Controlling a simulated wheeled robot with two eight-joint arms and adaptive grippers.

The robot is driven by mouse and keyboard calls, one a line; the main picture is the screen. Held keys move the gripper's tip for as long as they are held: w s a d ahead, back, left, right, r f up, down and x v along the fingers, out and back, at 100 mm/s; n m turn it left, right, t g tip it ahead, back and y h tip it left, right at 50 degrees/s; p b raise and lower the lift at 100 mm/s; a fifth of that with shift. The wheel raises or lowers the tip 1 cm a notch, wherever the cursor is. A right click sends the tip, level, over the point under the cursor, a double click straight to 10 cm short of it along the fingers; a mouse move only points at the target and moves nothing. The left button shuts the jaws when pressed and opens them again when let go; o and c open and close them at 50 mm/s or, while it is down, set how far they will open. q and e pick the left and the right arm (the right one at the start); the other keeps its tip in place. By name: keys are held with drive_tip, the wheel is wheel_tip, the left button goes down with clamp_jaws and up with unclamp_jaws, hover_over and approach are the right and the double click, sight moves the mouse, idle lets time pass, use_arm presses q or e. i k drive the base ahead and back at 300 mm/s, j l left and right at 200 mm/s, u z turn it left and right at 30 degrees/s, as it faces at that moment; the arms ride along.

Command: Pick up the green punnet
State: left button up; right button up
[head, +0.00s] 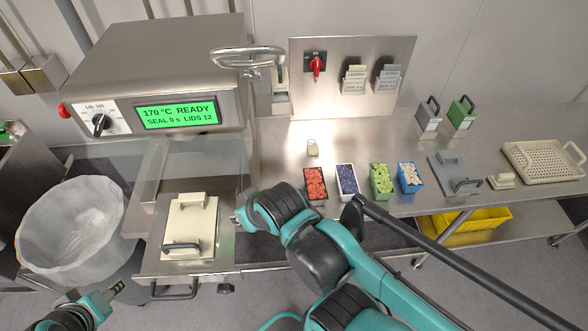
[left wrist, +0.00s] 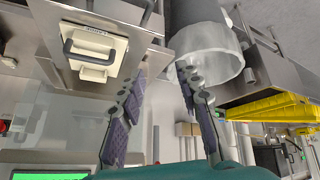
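The green punnet (head: 382,188) stands upright on the steel bench in the head view, filled with small pale-green pieces. It is between a dark-blue-filled punnet (head: 347,181) and a blue punnet (head: 410,178); a red-filled punnet (head: 315,187) is further left. My left gripper (head: 118,288) is low at the left, far from the punnets. In the left wrist view its two fingers (left wrist: 163,76) are spread with nothing between them. My right gripper (head: 240,216) is beside the sealing machine's tray, left of the punnets; its fingers are too small and partly hidden to judge.
The sealer (head: 160,75) reads "170 °C READY"; a cream handled plate (head: 190,228) lies on its tray. A lined bin (head: 72,230) stands at left. Grey (head: 429,115) and green (head: 462,113) handled blocks stand behind the punnets. My right arm crosses in front of the bench.

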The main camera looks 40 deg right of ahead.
sight(383, 189)
drive_tip(key=k+j+z, duration=0.2)
drive_tip(key=z, duration=2)
